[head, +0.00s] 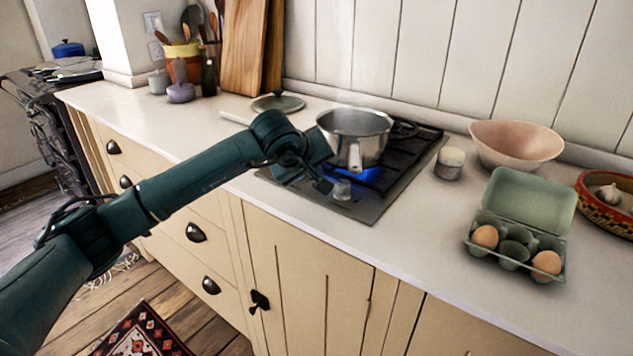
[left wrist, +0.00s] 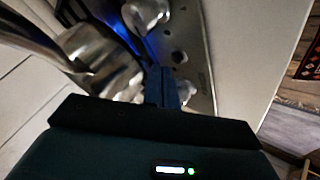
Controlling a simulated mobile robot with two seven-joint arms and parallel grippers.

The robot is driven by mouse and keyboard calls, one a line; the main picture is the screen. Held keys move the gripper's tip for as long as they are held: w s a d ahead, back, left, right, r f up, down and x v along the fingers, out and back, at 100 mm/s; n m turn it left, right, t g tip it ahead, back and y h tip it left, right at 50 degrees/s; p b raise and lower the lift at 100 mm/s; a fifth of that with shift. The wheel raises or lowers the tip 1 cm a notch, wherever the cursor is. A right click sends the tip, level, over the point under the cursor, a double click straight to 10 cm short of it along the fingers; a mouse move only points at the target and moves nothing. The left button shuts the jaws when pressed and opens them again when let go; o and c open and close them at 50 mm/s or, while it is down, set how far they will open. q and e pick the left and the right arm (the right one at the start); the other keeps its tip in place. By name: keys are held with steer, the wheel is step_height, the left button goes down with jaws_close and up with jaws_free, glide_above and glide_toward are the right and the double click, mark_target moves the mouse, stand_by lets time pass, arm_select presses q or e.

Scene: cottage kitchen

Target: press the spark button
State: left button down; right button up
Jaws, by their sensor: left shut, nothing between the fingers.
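My left gripper (head: 325,186) is shut and empty, low over the front strip of the hob (head: 368,213). Its closed fingers (left wrist: 164,88) also show in the left wrist view, pointing at the panel between two shiny knobs. One knob (head: 342,190) shows just right of the fingertips in the head view. A small dark round spot (left wrist: 180,57), which may be the spark button, lies on the panel just beyond the fingertips. I cannot tell whether the fingers touch the panel. A blue flame (head: 362,174) burns under the steel saucepan (head: 355,138).
A utensil pot (head: 183,62) and cutting boards (head: 245,50) stand at the back left. The counter's front edge is clear.

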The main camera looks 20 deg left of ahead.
arm_select(q)
step_height(320, 180, up, 5)
steer(key=shift+r+p, duration=0.2)
steer(key=shift+p, duration=1)
